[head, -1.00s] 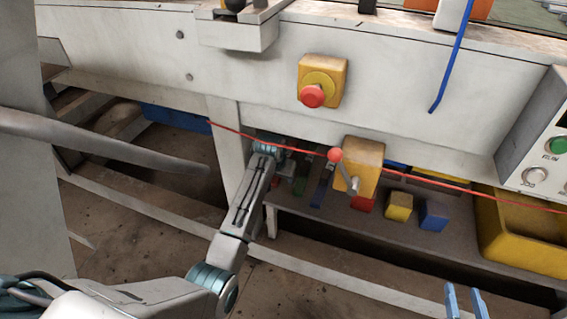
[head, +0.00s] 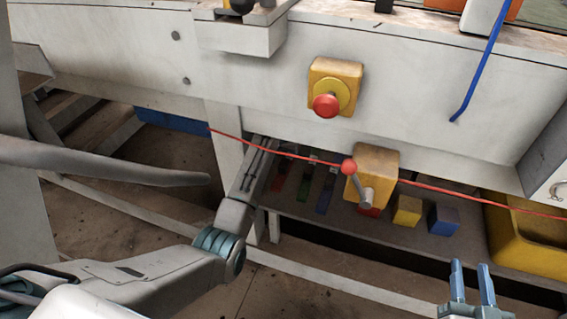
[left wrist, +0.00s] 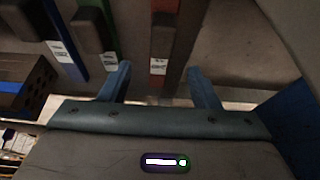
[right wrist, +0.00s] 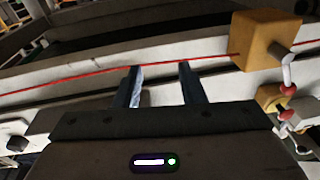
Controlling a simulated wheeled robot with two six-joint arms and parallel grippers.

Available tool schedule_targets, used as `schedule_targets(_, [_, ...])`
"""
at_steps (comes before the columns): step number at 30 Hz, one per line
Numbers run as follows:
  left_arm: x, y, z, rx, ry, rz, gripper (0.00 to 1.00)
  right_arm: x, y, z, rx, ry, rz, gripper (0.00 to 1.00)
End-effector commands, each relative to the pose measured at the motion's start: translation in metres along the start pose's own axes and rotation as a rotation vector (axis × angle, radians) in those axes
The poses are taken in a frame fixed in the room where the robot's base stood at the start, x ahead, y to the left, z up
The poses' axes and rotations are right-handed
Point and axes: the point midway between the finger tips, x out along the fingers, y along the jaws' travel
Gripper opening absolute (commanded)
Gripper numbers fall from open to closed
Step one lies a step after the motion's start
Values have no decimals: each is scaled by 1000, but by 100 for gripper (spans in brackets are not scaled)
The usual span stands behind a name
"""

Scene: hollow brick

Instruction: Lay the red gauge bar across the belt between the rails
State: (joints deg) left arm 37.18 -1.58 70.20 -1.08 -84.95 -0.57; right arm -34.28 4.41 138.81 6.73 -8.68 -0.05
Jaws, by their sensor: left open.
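The red gauge bar (head: 281,177) lies on the low shelf under the conveyor, beside a green bar (head: 304,185) and a blue bar (head: 327,190). In the left wrist view the red bar (left wrist: 163,38), with a white label at its near end, lies ahead between the fingertips of my left gripper (left wrist: 161,85). My right gripper (head: 471,268) is open and empty at the lower right, in front of the shelf. The belt's top is mostly cut off at the head view's upper edge.
A red cord (head: 450,187) runs across below the white side panel (head: 250,75), through a yellow switch box (head: 375,168) with a lever. A red stop button (head: 326,105) juts from the panel. A yellow bin (head: 530,235) and small blocks (head: 407,211) occupy the shelf's right.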

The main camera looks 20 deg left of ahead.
Motion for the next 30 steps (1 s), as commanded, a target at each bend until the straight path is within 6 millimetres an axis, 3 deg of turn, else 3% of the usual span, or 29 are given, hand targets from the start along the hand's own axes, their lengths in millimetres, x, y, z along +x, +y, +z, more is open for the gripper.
schedule_targets(11, [22, -1, 0, 0, 0, 0, 56, 7, 0, -35, -28, 201, -5, 36])
schedule_targets(24, [62, -2, 0, 0, 0, 0, 56, -7, -5, -112, -86, 656, -26, 36])
schedule_targets(30, [66, -2, 0, 0, 2, 0, 56, -12, -6, -123, -94, 722, -30, 36])
